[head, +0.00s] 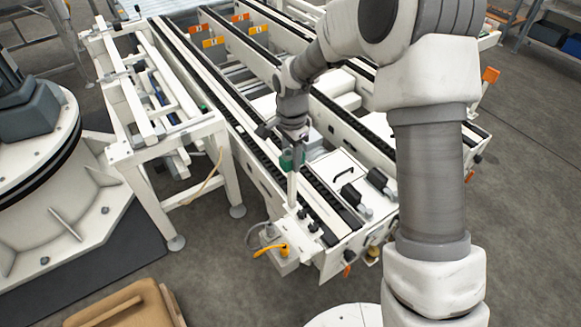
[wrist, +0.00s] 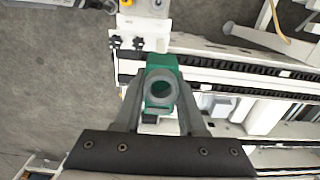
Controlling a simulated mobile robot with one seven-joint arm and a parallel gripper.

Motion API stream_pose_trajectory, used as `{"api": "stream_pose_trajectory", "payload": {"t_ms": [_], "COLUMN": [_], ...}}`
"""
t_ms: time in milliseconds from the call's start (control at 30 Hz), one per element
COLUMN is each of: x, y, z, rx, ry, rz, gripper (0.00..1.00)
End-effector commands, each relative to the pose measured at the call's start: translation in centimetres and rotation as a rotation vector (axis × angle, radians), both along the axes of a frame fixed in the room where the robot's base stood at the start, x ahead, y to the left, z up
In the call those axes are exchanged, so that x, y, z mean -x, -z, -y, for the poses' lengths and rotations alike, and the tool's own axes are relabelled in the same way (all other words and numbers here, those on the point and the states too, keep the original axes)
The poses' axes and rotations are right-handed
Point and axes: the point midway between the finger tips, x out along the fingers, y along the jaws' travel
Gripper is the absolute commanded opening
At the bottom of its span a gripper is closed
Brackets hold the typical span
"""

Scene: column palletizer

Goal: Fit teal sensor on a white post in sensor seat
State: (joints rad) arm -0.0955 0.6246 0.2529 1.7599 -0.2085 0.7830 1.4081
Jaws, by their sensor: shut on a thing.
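My gripper (head: 292,142) is shut on the teal sensor (head: 290,159) above the near end of the conveyor frame. In the wrist view the sensor (wrist: 162,74) sits between the two fingertips (wrist: 160,102), with its round grey face toward the camera. A white post (head: 292,188) shows directly below the sensor in the head view and looks upright. Its lower end is close to the conveyor's white corner; I cannot tell whether it touches. I cannot make out the sensor seat clearly.
Black knobs (head: 309,221) and a yellow connector with cable (head: 283,249) are at the conveyor's near corner. A white cover with a black handle (head: 343,175) lies to the right. A white side frame (head: 168,135) stands left. Grey floor is open at the right.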

Motion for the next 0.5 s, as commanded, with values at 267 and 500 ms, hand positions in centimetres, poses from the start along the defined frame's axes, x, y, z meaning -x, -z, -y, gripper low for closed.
{"api": "stream_pose_trajectory", "payload": {"t_ms": [267,500], "x": [-0.1,0.0], "y": [1.0,2.9], "z": [-0.3,-0.3], "rx": [0.001,-0.001], "ry": [0.021,0.021], "rz": [0.001,-0.001], "gripper": [0.00,0.00]}}
